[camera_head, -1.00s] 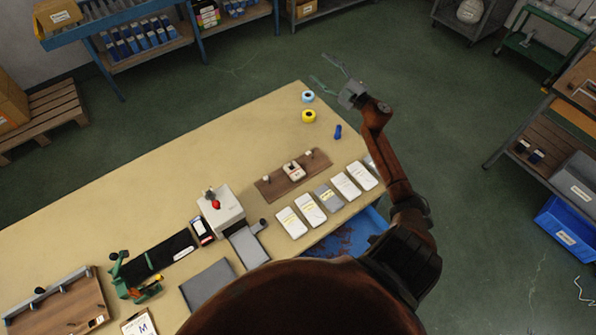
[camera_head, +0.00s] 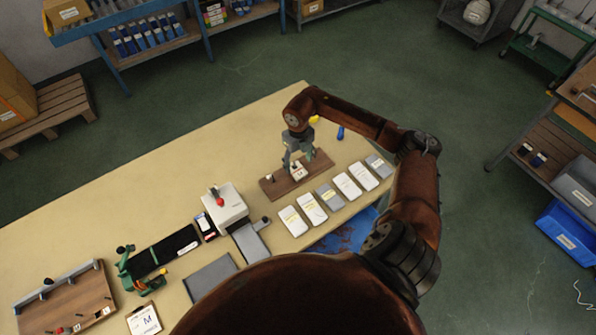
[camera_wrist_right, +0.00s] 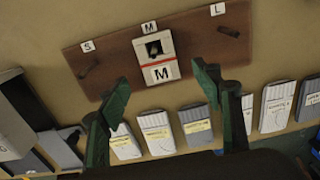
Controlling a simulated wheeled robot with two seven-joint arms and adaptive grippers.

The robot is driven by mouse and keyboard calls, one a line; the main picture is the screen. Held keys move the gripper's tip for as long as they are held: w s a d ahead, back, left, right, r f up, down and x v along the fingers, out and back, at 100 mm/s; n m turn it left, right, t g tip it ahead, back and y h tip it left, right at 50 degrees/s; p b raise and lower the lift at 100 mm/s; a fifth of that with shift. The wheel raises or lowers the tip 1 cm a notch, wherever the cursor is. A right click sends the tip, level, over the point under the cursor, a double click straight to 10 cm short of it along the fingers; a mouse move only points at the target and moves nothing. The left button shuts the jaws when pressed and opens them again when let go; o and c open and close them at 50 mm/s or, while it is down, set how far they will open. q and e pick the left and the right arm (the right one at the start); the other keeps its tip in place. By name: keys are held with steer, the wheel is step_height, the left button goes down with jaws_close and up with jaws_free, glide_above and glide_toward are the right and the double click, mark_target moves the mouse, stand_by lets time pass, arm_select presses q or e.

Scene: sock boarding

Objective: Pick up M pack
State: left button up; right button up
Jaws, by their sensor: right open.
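The M pack (camera_wrist_right: 161,72), a small white pack with a red line, a dark window and a large M, sits on the brown wooden board (camera_wrist_right: 105,75) at its middle tag marked M. In the head view the M pack (camera_head: 299,173) is partly covered by my right gripper (camera_head: 292,160). In the wrist view my right gripper (camera_wrist_right: 163,86) is open. Its two green fingers are apart, one toward each side of the pack, with nothing between them that I can see held. My left gripper is not in view.
Short pegs stand beside the S and L tags (camera_wrist_right: 217,9) on the board. A row of several white and grey packs (camera_head: 326,198) lies along the near table edge. A white machine with a red knob (camera_head: 222,206) stands left of the board.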

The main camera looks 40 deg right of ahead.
mark_target(297, 171)
steer(key=f, duration=0.5)
steer(key=shift+w+f, duration=0.1)
steer(key=shift+w, duration=0.2)
steer(key=c, duration=1.2)
